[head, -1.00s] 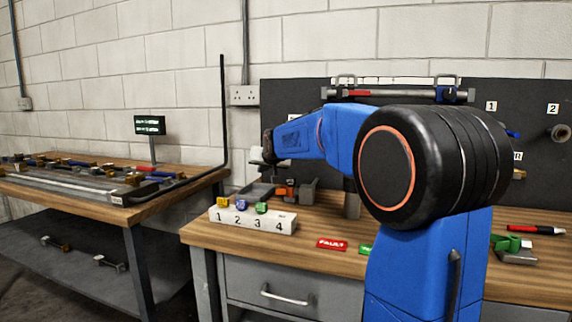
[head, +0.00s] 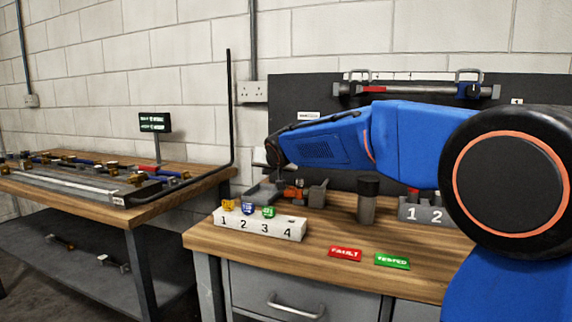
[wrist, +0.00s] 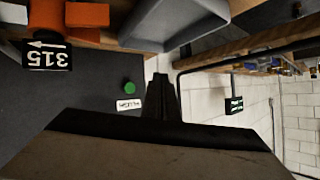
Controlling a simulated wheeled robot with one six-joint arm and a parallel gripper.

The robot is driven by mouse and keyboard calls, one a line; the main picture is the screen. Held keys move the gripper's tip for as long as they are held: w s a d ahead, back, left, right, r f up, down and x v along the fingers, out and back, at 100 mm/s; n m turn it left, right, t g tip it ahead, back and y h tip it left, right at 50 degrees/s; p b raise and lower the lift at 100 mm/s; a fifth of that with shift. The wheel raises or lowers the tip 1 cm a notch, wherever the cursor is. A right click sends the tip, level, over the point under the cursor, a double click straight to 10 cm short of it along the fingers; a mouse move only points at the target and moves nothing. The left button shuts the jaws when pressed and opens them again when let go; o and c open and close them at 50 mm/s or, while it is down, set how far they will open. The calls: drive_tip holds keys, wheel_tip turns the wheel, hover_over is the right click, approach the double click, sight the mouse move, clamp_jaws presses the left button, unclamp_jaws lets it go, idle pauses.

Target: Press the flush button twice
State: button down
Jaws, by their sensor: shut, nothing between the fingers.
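In the wrist view a small round green button (wrist: 129,87) sits on a dark panel (wrist: 75,92). Beside it is a small white label (wrist: 128,104), upside down and too small to read surely. My gripper (wrist: 160,76) is shut and empty, its fingertips just right of the button in this picture; no contact shows. In the head view my arm reaches left in front of the black back panel (head: 440,98). The button is not visible there, and the fingertips are not clear.
A white numbered block (head: 260,226) with coloured pieces, a dark cylinder (head: 367,205), a grey numbered block (head: 421,211), a red tag (head: 345,254) and a green tag (head: 392,261) are on the bench. A black bent rod (head: 229,110) rises at left. A small display (head: 155,122) stands beyond.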

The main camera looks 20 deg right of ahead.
drive_tip(key=shift+d, duration=0.1)
drive_tip(key=shift+w+d, duration=0.85)
drive_tip(key=shift+w, duration=0.35)
drive_tip(key=shift+w+d, duration=0.8)
drive_tip(key=shift+w, duration=0.35)
drive_tip(key=shift+w+d, duration=0.85)
drive_tip(key=shift+w, duration=0.35)
drive_tip(key=shift+w+d, duration=0.1)
drive_tip(key=shift+w+d, duration=0.15)
drive_tip(key=shift+w, duration=0.1)
drive_tip(key=shift+w+d, duration=0.25)
drive_tip(key=shift+w, duration=0.1)
idle(0.6)
drive_tip(key=shift+s+a, duration=0.1)
drive_tip(key=shift+s, duration=0.05)
drive_tip(key=shift+s+a, duration=0.4)
drive_tip(key=shift+s, duration=0.15)
idle(0.4)
drive_tip(key=shift+s+a, duration=0.75)
drive_tip(key=shift+s, duration=0.3)
drive_tip(key=shift+s+a, duration=0.7)
drive_tip(key=shift+s, duration=0.3)
